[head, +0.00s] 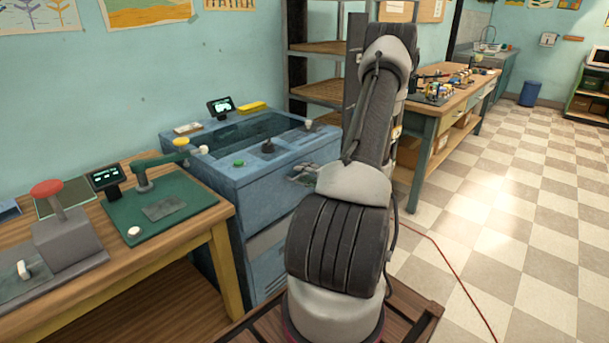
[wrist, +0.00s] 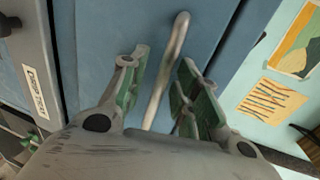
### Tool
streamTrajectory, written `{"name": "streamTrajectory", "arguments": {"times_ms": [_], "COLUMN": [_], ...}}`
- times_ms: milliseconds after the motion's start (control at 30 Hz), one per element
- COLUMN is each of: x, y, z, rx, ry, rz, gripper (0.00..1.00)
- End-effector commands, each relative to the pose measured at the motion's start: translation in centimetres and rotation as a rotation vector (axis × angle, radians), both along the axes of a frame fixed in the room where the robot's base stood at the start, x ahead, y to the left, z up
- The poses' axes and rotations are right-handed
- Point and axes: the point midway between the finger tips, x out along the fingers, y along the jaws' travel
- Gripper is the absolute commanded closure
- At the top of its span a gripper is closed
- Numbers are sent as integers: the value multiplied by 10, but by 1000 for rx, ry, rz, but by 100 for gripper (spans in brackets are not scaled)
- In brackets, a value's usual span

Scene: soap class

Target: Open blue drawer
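In the wrist view a flat blue front (wrist: 100,38) carries a pale metal bar handle (wrist: 166,72). My gripper (wrist: 163,75) is open, with one green-padded finger on each side of the handle. Gaps show between the fingers and the bar, so it does not look gripped. The front appears closed, though its edges are only partly in view. In the head view a blue cabinet-like unit (head: 262,176) stands left of my arm. My gripper is hidden there, and I cannot tell which part of the furniture it faces.
A white label (wrist: 35,92) with writing is on the panel at left in the wrist view. In the head view a wooden workbench (head: 160,252) stands at left and another bench (head: 425,108) behind my arm. Checkered floor at right is mostly clear, crossed by a red cable (head: 452,268).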

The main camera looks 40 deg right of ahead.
Motion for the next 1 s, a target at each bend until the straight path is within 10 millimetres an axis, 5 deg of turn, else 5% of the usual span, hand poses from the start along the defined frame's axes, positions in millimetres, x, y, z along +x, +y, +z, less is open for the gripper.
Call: {"name": "streamTrajectory", "arguments": {"times_ms": [233,400,767,1000], "x": [1,1,-2,-30], "y": [0,0,0,-3], "z": [0,0,0,0], "rx": [1,1,2,3], "ry": [0,0,1,1], "rz": [0,1,0,-3], "gripper": [69,100,100,100]}}
